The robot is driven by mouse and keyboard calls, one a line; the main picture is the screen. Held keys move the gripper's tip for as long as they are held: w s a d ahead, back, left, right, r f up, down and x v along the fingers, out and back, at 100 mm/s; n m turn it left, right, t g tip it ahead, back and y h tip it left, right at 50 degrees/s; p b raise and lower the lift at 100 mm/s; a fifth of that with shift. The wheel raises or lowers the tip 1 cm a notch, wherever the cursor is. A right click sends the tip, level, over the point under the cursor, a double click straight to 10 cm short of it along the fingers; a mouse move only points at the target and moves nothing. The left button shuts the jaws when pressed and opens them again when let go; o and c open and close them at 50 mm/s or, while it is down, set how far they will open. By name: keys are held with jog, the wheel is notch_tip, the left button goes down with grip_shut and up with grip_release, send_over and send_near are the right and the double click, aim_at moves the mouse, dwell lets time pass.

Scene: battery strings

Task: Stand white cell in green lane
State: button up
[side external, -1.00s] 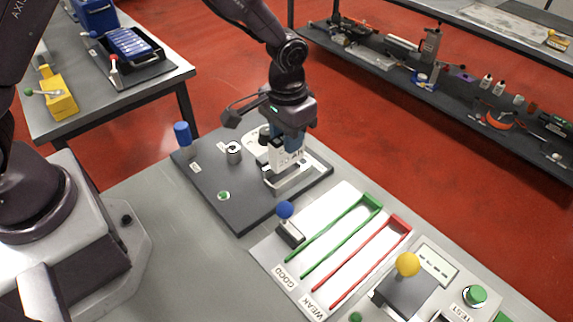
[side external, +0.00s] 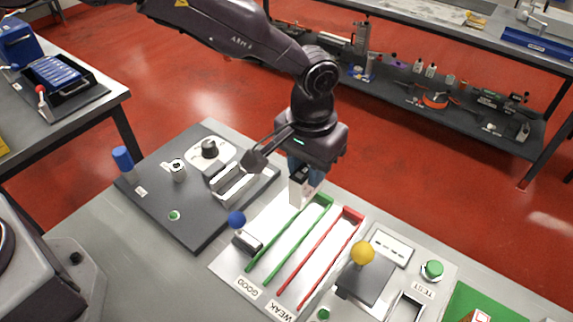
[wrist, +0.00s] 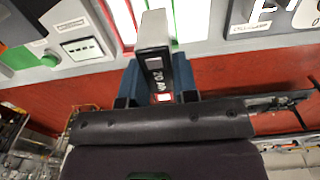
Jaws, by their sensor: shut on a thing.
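The white cell (side external: 300,190) hangs upright below my gripper (side external: 304,176), near the far end of the green lane (side external: 284,247). In the wrist view the cell (wrist: 153,45) has a dark printed side and a pale end, and sits between the blue fingers of my gripper (wrist: 157,82). My gripper is shut on the cell. The green lane has two green rails joined at the far end, with a bare white floor and a GOOD label at the near end. I cannot tell exactly how far the cell's bottom is above the lane.
The red lane (side external: 318,262), labelled WEAK, runs beside the green one. A blue-knobbed lever (side external: 237,219) stands left of the green lane, and a yellow-knobbed one (side external: 362,254) right of the red lane. The dark board (side external: 190,215) with a metal holder (side external: 228,180) lies left.

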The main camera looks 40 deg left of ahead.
aim_at(307, 167)
dwell(0.3)
jog(key=shift+f, duration=4.3)
jog(key=shift+f, duration=0.25)
jog(key=o, duration=1)
notch_tip(307, 167, up, 13)
